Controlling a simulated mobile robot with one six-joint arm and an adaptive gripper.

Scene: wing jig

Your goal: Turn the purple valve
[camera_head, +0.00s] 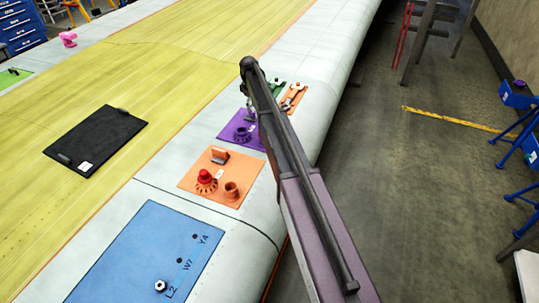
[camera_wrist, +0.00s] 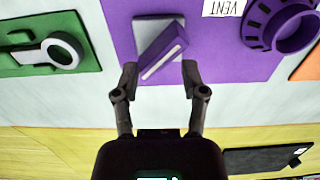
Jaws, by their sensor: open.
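The purple panel (camera_head: 228,134) lies on the wing's pale edge strip, partly hidden behind my arm. In the wrist view it carries a purple lever valve (camera_wrist: 163,50) on a light grey plate, set at a slant. My gripper (camera_wrist: 160,72) is open, with one finger on each side of the lever's near end. A gap shows between the lever and each finger, and whether either touches cannot be told. A round purple toothed fitting (camera_wrist: 283,22) sits to the right of the lever, by the VENT label (camera_wrist: 224,8).
A green panel (camera_wrist: 50,45) with a ring-ended handle lies left of the purple one in the wrist view. An orange panel (camera_head: 190,181) with a red knob (camera_head: 205,177), a blue panel (camera_head: 140,250) and a black plate (camera_head: 90,140) also lie on the wing.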

